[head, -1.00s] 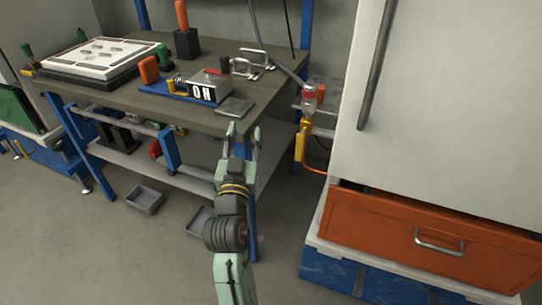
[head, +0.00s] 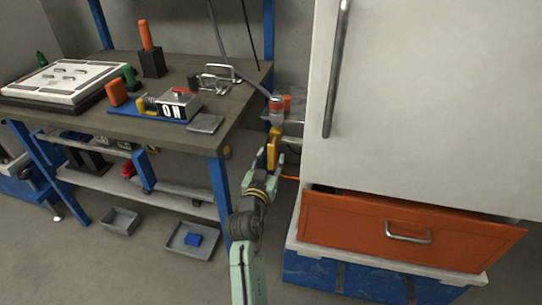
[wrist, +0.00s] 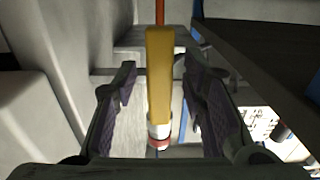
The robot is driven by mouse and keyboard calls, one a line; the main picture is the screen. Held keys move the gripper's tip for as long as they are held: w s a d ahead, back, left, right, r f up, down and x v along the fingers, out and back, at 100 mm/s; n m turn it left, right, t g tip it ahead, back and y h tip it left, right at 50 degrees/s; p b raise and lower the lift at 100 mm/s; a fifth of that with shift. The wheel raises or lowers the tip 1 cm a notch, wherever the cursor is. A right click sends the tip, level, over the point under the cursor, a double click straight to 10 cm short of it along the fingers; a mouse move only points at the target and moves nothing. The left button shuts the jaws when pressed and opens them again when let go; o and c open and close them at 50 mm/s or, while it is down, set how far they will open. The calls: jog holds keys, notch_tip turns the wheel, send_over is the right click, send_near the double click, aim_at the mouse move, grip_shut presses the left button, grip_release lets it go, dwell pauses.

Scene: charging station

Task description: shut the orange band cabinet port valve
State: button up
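A yellow lever-like handle (head: 273,152), which looks like the valve handle, stands between the workbench and the white cabinet (head: 420,100). In the wrist view the yellow handle (wrist: 160,75) runs lengthwise between my fingers, with a white and red round part (wrist: 158,135) at its near end and an orange line (wrist: 160,12) beyond its far end. My gripper (head: 269,168) is open, with a finger on each side of the handle. Gaps show between both fingers and the handle. The valve body is mostly hidden.
The cabinet's orange drawer (head: 385,228) sits low on the right. A clear, red-banded fitting (head: 277,106) with a hose is behind the handle. Trays (head: 190,240) lie on the floor.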

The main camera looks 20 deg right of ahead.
jog(key=shift+w+d, duration=0.2)
jog(key=shift+w, duration=0.1)
jog(key=shift+c, duration=0.3)
grip_shut()
dwell(0.5)
